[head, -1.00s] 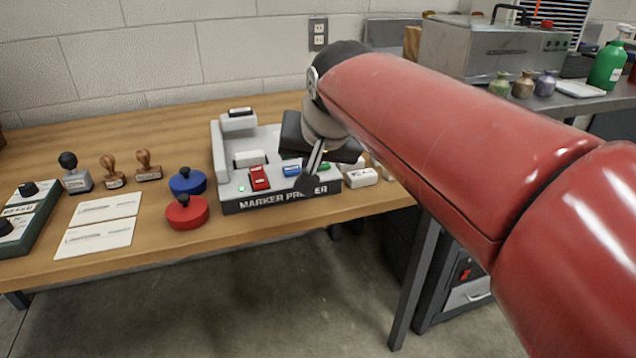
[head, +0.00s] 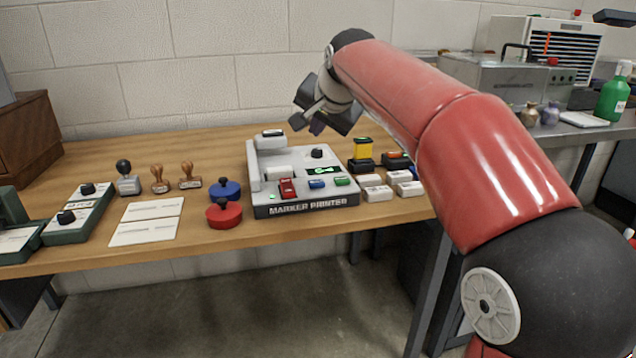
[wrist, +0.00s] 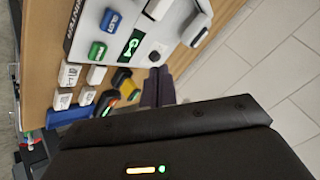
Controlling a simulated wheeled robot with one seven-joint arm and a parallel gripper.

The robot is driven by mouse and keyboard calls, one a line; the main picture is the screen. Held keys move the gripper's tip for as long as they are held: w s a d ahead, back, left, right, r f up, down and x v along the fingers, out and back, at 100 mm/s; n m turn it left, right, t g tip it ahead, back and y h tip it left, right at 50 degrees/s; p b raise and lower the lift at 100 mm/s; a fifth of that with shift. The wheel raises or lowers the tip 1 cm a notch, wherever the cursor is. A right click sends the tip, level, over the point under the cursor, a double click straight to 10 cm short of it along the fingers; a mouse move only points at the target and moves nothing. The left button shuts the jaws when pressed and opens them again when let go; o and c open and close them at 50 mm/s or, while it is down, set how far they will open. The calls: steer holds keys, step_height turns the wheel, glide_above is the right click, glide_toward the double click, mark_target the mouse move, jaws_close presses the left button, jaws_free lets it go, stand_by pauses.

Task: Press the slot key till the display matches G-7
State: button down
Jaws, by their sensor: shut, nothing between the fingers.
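The marker printer (head: 305,203) sits on the wooden bench in the head view, its green status light on. In the wrist view, the blue key (wrist: 110,20) has white lettering that looks like SLOT, beside the green key (wrist: 97,51). The lit display (head: 323,170) shows green characters; in the wrist view the display (wrist: 132,45) seems to show a G, the rest unclear. My gripper (head: 307,125) is shut and empty, raised above the printer, apart from the keys.
Right of the printer stand a yellow-and-black stamp (head: 362,152) and several white blocks (head: 378,193). Left are a red pad (head: 224,215), a blue pad (head: 225,191), wooden-handled stamps (head: 160,179) and cards (head: 146,232). Open air surrounds my gripper.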

mark_target(318, 184)
steer(key=shift+f+b, duration=3.75)
steer(key=shift+f, duration=0.65)
steer(key=shift+f, duration=0.4)
steer(key=shift+f+b, duration=0.5)
steer(key=shift+b, duration=0.05)
steer(key=shift+r, duration=0.1)
steer(key=shift+r+p, duration=0.8)
steer(key=shift+p, duration=0.1)
step_height(318, 184, up, 5)
steer(key=p, duration=0.4)
steer(key=shift+p, duration=0.4)
stand_by(0.6)
